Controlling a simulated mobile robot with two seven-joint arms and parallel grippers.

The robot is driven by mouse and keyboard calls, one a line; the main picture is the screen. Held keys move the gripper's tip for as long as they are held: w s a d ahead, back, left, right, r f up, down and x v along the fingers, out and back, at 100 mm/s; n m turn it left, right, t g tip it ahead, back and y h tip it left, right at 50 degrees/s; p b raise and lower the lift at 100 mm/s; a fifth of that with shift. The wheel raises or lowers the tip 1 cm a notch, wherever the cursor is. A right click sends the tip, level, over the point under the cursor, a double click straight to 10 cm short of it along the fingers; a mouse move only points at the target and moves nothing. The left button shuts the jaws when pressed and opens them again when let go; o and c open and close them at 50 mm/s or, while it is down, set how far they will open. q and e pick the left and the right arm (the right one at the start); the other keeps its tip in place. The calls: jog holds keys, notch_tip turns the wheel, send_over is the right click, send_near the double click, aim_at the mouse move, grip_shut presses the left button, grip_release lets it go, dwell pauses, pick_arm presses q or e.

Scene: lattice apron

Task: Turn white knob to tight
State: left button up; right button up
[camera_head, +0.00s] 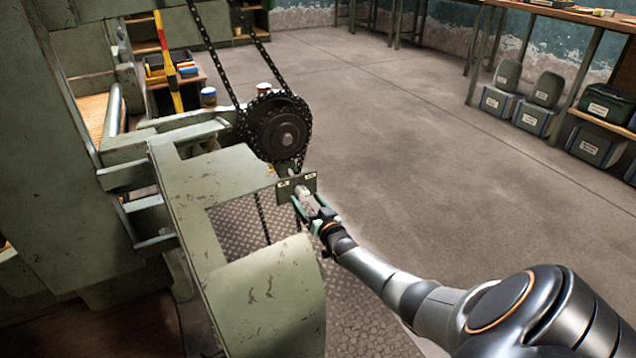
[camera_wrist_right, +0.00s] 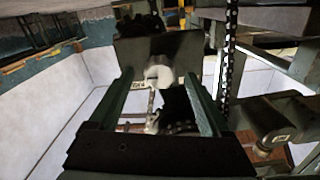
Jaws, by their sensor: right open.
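The white knob (camera_head: 303,192) is on a small green plate (camera_head: 284,190) below the dark chain sprocket. Two small white labels are on the plate, one on each side; their print is too small to read. In the right wrist view the knob (camera_wrist_right: 158,76) shows as a pale round part with a thin light bar hanging from it. My right gripper (camera_head: 306,204) is open, its green fingers on either side of the knob. In the right wrist view the fingers (camera_wrist_right: 160,82) stand apart, and contact is not clear. My left gripper is not in view.
A chain runs over the sprocket (camera_head: 279,132) just above the plate. The green machine frame (camera_head: 190,210) has an opening with chequered metal floor beneath. A rounded green cover (camera_head: 268,295) sits in front. Open concrete floor (camera_head: 400,120) lies to the right, with boxes beyond.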

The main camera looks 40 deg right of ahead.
pick_arm(q)
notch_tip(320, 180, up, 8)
jog(key=p, duration=0.6)
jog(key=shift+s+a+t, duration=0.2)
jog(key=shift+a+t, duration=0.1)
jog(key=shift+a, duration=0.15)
pick_arm(e)
jog(key=v, duration=1.1)
jog(key=shift+s, duration=0.25)
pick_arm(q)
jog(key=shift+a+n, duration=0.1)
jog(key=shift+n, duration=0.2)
pick_arm(e)
jog(key=shift+r, duration=0.1)
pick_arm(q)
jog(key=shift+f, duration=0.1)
